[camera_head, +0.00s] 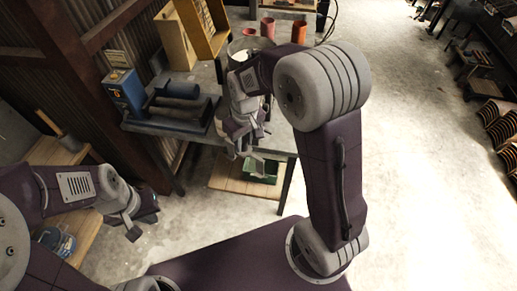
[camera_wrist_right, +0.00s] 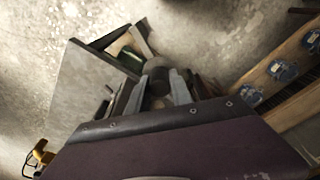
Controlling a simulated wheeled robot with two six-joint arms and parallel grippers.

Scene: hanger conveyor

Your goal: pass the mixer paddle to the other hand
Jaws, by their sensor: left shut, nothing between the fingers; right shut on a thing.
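My right gripper (camera_head: 243,148) reaches over the front edge of the metal table (camera_head: 279,140) and points down. In the right wrist view its fingers (camera_wrist_right: 160,92) are shut on a grey, rounded thing (camera_wrist_right: 158,76), apparently the mixer paddle. Most of the paddle is hidden by the fingers and wrist, so its full shape and tilt cannot be made out. My left gripper (camera_head: 143,219) is low at the left, shut and empty, well apart from the right gripper and the paddle.
A blue machine (camera_head: 180,104) stands on the table's left side, with wooden frames (camera_head: 190,30) behind it. Red and orange cups (camera_head: 268,27) stand at the back. A green bin (camera_head: 262,168) is on the lower shelf. A wooden bench (camera_head: 85,228) is at left.

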